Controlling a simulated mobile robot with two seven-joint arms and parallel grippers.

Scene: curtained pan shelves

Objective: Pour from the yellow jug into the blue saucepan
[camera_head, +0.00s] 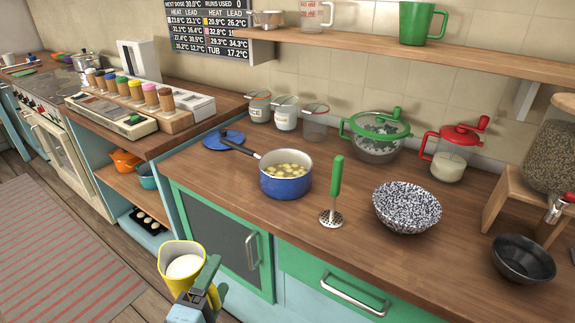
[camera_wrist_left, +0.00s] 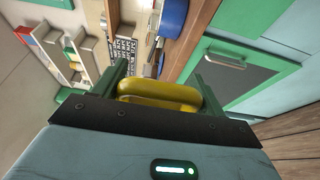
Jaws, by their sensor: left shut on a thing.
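The yellow jug (camera_head: 176,271) holds something white and is in front of the counter, below its top, at the lower middle of the head view. My left gripper (camera_head: 209,287) is shut on the jug at its right side. In the left wrist view the jug's yellow handle (camera_wrist_left: 160,94) sits between the two green fingers (camera_wrist_left: 162,90). The blue saucepan (camera_head: 286,183) stands on the wooden counter with pale yellow chunks inside, up and to the right of the jug. Its dark handle points to the back left. My right gripper is in neither view.
A potato masher (camera_head: 333,197) stands upright just right of the saucepan. A speckled bowl (camera_head: 407,209) and a black bowl (camera_head: 524,259) are farther right. A blue lid (camera_head: 223,140) lies behind the pan's handle. The green-framed cabinet (camera_head: 222,240) is close beside the gripper.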

